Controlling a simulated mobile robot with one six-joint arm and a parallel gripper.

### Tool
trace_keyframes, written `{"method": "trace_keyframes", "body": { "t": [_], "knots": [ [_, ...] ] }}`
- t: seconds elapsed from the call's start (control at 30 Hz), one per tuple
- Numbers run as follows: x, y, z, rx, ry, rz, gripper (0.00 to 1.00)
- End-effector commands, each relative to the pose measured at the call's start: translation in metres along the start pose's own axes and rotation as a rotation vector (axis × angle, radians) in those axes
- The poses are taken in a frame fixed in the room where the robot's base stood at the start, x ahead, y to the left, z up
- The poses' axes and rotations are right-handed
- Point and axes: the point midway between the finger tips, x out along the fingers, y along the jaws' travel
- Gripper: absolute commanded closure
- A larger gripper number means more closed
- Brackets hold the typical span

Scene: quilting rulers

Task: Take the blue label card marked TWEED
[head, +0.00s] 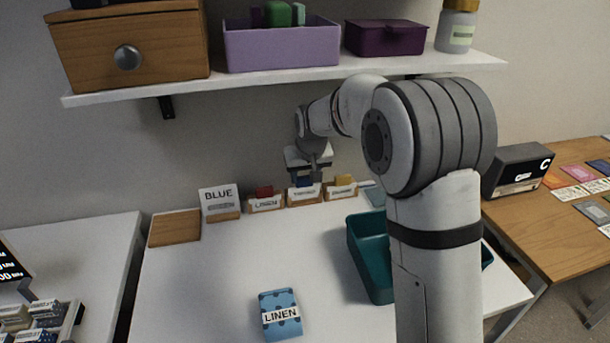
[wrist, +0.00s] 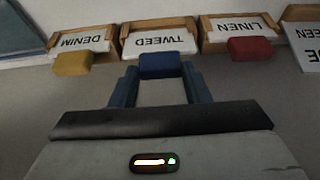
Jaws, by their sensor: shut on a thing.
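The TWEED card (wrist: 160,42) is white with black lettering and a blue tab (wrist: 160,66) on its edge. It sits in a wooden holder in the wrist view, where the text is upside down. In the head view the TWEED card (head: 304,192) stands in the row at the back of the white table, its text too small to read. My gripper (head: 305,177) is above it, pointing down. In the wrist view my gripper (wrist: 160,73) has its fingers on either side of the blue tab, shut on it. The card still appears to be in its holder.
The LINEN card (wrist: 248,28) with a red tab and the DENIM card (wrist: 85,42) with a yellow tab flank it closely. A BLUE sign (head: 218,196) stands at left. A shelf (head: 280,77) hangs above. A teal bin (head: 367,262) and LINEN packet (head: 281,314) lie in front.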

Motion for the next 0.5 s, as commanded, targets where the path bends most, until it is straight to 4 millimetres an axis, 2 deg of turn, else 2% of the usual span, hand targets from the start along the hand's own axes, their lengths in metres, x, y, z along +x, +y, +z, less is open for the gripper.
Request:
{"method": "trace_keyframes", "body": {
  "t": [0.5],
  "knots": [
    [-0.022, 0.001, -0.011, 0.002, 0.007, 0.000, 0.85]
  ]
}}
